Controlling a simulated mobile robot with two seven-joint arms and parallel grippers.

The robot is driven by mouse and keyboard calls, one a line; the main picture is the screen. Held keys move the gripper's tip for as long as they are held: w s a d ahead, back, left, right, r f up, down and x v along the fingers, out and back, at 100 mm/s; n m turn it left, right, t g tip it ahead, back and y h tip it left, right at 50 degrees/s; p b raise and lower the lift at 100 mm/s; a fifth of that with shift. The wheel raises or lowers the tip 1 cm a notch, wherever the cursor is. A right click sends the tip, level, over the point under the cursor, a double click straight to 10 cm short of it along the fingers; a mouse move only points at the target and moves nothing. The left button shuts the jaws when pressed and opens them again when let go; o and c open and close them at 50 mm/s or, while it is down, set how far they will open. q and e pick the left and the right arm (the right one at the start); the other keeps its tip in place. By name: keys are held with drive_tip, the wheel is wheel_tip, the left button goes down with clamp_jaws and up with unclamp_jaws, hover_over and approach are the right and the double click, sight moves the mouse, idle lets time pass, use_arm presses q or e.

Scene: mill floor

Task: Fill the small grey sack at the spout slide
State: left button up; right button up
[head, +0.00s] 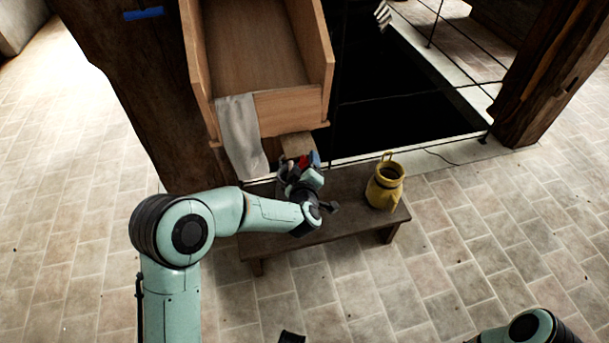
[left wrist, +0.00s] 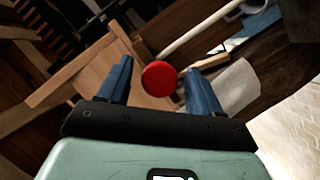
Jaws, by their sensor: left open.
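A wooden spout box (head: 290,105) slopes down at the top centre, with a pale wooden slide board (head: 297,145) below its front. A flat grey cloth (head: 241,130) hangs over its front left edge; I cannot tell whether it is the sack. A red round knob (head: 304,161) shows at my left gripper (head: 300,163). In the left wrist view, the red knob (left wrist: 159,78) appears between the open blue fingers of the left gripper (left wrist: 158,74), with gaps on both sides. My left forearm hides part of the bench under the spout.
A low dark wooden bench (head: 345,230) stands under the spout. A yellow jug (head: 385,186) stands upright on its right end. A dark pit lies behind the bench, with thick timber posts at left and right (head: 550,75). The tiled floor in front is mostly clear.

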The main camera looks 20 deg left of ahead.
use_arm(q)
drive_tip(key=p+v, duration=0.1)
drive_tip(key=v, duration=1.2)
use_arm(e)
drive_tip(key=shift+s+a+r+g, duration=0.25)
drive_tip(key=shift+s+r, duration=0.15)
drive_tip(key=shift+s, duration=0.15)
drive_tip(key=shift+s+a+r+g, duration=0.15)
drive_tip(key=shift+s+a+r, duration=0.1)
drive_tip(key=shift+s+r, duration=0.25)
use_arm(q)
drive_tip(key=shift+w+f, duration=0.1)
use_arm(e)
drive_tip(key=shift+f, duration=0.1)
